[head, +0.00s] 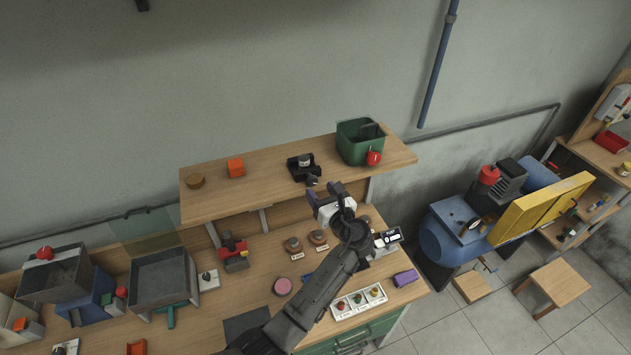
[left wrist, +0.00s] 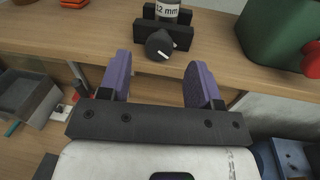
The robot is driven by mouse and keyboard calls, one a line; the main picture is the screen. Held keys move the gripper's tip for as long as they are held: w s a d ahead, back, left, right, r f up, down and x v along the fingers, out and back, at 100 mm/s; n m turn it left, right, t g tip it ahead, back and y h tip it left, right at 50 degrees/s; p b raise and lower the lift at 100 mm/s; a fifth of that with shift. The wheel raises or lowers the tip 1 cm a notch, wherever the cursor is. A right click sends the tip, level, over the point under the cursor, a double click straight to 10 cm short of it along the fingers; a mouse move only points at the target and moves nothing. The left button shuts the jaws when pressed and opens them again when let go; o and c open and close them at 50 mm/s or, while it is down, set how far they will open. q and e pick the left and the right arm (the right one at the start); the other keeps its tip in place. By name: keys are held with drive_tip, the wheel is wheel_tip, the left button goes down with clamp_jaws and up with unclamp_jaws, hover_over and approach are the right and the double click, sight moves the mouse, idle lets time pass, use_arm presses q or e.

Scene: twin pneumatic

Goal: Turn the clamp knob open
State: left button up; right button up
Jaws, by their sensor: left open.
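The clamp is a black block (head: 300,168) on the raised wooden shelf, holding a light cylinder. In the left wrist view the cylinder (left wrist: 167,8) carries a label that reads partly "2 mm". The round black clamp knob (left wrist: 160,45) with a white pointer line faces my gripper; it also shows in the head view (head: 312,181). My left gripper (head: 324,193) is open, with purple finger pads. In the left wrist view its fingertips (left wrist: 158,68) stand either side of the knob's line, short of it, with nothing between them. My right gripper is not in view.
A green bin (head: 358,146) with a red knob stands right of the clamp. The bench below holds grey trays, a button panel (head: 358,301) and a purple block (head: 406,278).

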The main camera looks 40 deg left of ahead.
sight(314, 182)
use_arm(q)
drive_tip(key=shift+x, duration=1.8)
drive_tip(key=shift+c, duration=0.3)
drive_tip(key=c, duration=0.9)
drive_tip(key=shift+o, duration=0.2)
drive_tip(key=shift+n, duration=0.7)
drive_tip(key=o, duration=0.9)
drive_tip(key=shift+c, duration=0.2)
drive_tip(key=shift+o, duration=0.3)
